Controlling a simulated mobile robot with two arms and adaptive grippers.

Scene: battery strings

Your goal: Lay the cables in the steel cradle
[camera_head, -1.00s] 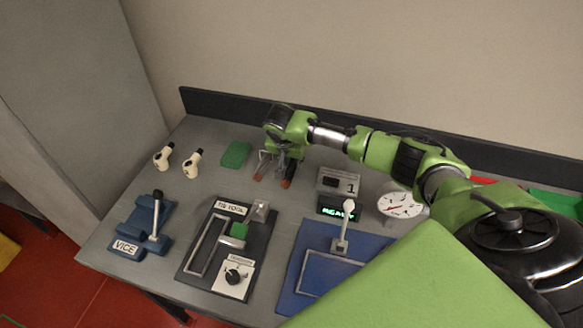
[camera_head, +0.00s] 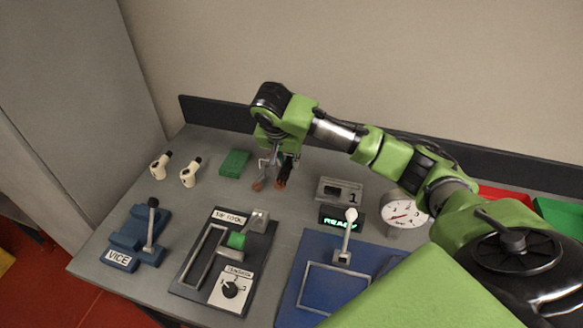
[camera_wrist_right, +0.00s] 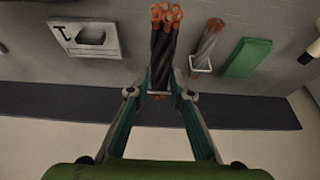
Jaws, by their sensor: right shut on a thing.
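A bundle of black cables (camera_wrist_right: 163,55) with copper ends is between the fingers of my right gripper (camera_wrist_right: 160,80) in the right wrist view. The gripper is shut on it. A grey cable bundle (camera_wrist_right: 208,45) with copper ends lies beside it, apart from the fingers, at a thin steel cradle (camera_wrist_right: 200,69). Another pale metal edge shows under the black bundle; I cannot tell whether the bundle rests on it. In the head view my right gripper (camera_head: 276,170) is low over the back of the bench and partly hides both bundles. My left gripper is out of view.
A green block (camera_head: 234,163) lies left of the gripper, with two cream handled tools (camera_head: 188,172) beyond. A grey numbered box (camera_head: 340,189) and a dial gauge (camera_head: 404,214) stand right. The vice (camera_head: 140,240), tie tool (camera_head: 226,255) and blue plate (camera_head: 330,285) fill the front.

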